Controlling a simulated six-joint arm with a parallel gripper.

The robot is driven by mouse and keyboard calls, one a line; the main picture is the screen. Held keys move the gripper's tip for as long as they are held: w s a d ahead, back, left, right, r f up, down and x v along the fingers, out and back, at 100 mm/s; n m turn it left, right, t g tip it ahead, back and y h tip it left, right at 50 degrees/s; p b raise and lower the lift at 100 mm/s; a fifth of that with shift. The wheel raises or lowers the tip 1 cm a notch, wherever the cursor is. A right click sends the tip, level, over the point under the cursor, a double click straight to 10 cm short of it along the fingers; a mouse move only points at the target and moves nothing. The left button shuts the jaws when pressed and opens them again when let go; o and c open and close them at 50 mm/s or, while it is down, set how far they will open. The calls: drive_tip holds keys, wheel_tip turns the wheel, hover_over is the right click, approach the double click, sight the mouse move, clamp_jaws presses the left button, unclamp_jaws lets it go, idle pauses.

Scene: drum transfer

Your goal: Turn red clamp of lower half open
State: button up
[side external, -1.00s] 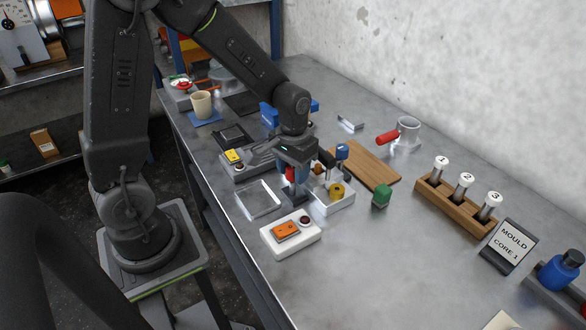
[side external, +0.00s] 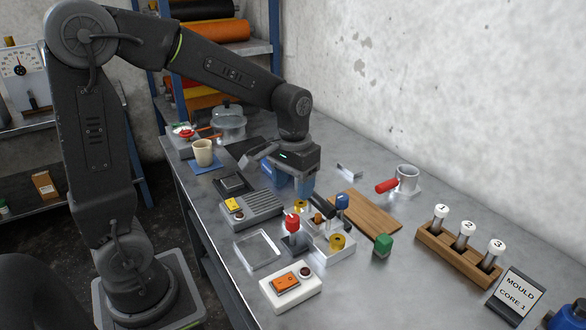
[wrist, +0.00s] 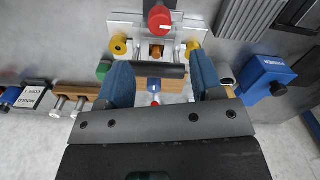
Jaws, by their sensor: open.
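A round red clamp knob (side external: 291,222) stands upright on a dark block on the near left side of the clear and white fixture (side external: 340,253). In the wrist view the red knob (wrist: 159,18) lies at the top centre and bears a pale line. A blue knob (side external: 342,202) stands at the fixture's far side, and yellow knobs (side external: 337,242) sit at its ends. My gripper (side external: 298,192) is open and empty, above and behind the red knob. In the wrist view its blue fingers (wrist: 159,65) are wide apart, with the red knob beyond their tips.
A white box with an orange switch (side external: 286,282) and a clear tray (side external: 257,249) lie in front. A grey ribbed unit (side external: 255,210) is left. A wooden board (side external: 368,212), a green block (side external: 383,245) and a tube rack (side external: 462,254) are right. A blue box (wrist: 265,78) is close by.

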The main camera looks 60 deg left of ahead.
wheel_tip(320, 180, up, 4)
drive_tip(key=shift+f, duration=0.15)
idle(0.3)
drive_tip(key=s+d+r+m+t, duration=0.1)
drive_tip(key=s+d+t, duration=0.1)
drive_tip(key=s, duration=0.4)
drive_tip(key=s+d+r+m+t, duration=0.2)
drive_tip(key=s+d+t, duration=0.1)
drive_tip(key=s, duration=0.4)
drive_tip(key=shift+r+t, duration=0.25)
drive_tip(key=shift+t, duration=0.05)
drive_tip(key=shift+a, duration=0.1)
idle(0.6)
